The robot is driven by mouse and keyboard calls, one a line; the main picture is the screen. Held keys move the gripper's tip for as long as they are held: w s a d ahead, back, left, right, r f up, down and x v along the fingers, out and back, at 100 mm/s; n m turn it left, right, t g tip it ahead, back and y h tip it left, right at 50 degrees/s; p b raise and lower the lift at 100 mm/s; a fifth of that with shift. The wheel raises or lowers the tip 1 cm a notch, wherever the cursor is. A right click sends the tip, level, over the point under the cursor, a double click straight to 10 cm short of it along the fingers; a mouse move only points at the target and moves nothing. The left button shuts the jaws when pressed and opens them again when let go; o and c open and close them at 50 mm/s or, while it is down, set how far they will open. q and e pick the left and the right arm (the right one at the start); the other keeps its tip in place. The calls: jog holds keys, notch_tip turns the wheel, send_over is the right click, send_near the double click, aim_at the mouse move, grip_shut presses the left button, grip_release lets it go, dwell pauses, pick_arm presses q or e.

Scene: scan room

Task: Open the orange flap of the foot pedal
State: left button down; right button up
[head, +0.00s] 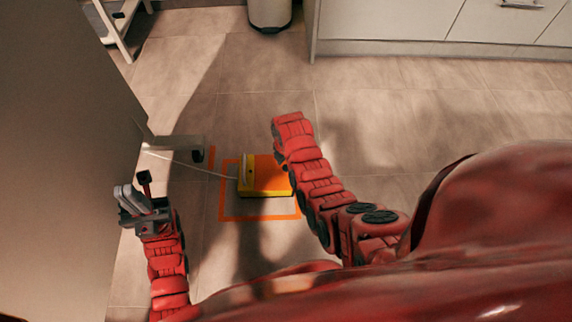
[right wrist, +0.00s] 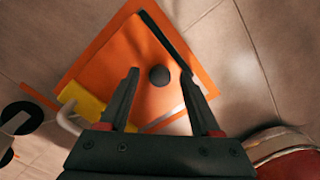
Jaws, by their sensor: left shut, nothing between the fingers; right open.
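The foot pedal (head: 244,190) is on the floor, yellow with an orange flap (head: 266,169) on top. In the right wrist view the orange flap (right wrist: 120,52) fills the upper middle, with a dark bar along one edge and a dark round spot on it. A yellow part of the pedal (right wrist: 85,103) shows at its lower left. My right gripper (right wrist: 160,74) is open, its fingers over the flap; contact cannot be told. In the head view my arm hides its fingertips. My left gripper (head: 133,192) is shut and empty, left of the pedal.
Orange tape (head: 240,218) outlines the pedal's spot on the floor. A pale cable (head: 195,165) runs left from the pedal to a large grey unit (head: 60,130). White cabinets (head: 390,22) and a bin (head: 269,12) stand at the back. The floor between is clear.

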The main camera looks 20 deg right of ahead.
grip_shut()
dwell(1.3)
